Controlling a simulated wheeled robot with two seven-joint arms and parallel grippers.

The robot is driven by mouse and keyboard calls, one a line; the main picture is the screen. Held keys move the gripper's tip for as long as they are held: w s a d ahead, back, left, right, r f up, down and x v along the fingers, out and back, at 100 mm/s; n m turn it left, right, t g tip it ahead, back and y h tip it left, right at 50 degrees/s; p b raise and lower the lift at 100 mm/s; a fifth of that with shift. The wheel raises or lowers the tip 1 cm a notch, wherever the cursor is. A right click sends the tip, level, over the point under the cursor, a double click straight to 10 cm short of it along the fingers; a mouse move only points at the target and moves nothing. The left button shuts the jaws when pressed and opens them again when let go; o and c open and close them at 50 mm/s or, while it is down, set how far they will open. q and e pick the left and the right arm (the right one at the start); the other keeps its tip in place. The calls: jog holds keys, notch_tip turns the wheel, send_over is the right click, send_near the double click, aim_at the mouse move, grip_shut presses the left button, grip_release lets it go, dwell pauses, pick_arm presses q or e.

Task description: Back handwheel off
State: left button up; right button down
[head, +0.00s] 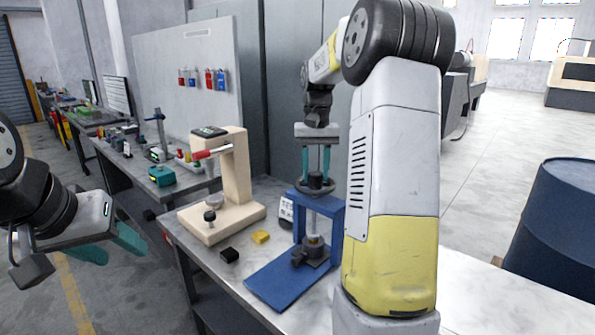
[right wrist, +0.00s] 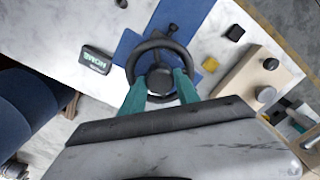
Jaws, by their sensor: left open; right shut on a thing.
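The dark handwheel (head: 314,190) is at the top of a small blue press frame (head: 337,215) on the bench. In the right wrist view the handwheel (right wrist: 178,44) shows as a black ring with a round hub. My right gripper (head: 316,172) points down from above, its teal fingers shut on the handwheel. In the right wrist view these fingers (right wrist: 160,82) reach to either side of the hub. Whether the wheel sits on its spindle or is slightly above it, I cannot tell. My left gripper (head: 124,252) is open and empty, left of the bench.
A wooden stand (head: 236,170) with a red-handled lever is left of the press. A black block (head: 229,255) and a yellow block (head: 261,237) lie in front. A dark blue barrel (head: 550,230) stands at right. My right arm hides part of the bench.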

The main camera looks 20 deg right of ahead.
jog(key=n, duration=0.4)
jog(key=shift+n, duration=0.3)
jog(key=n, duration=0.3)
jog(key=shift+n, duration=0.3)
jog(key=n, duration=0.4)
jog(key=shift+n, duration=2)
jog(key=c, duration=0.9)
grip_release()
jog(key=shift+r, duration=0.1)
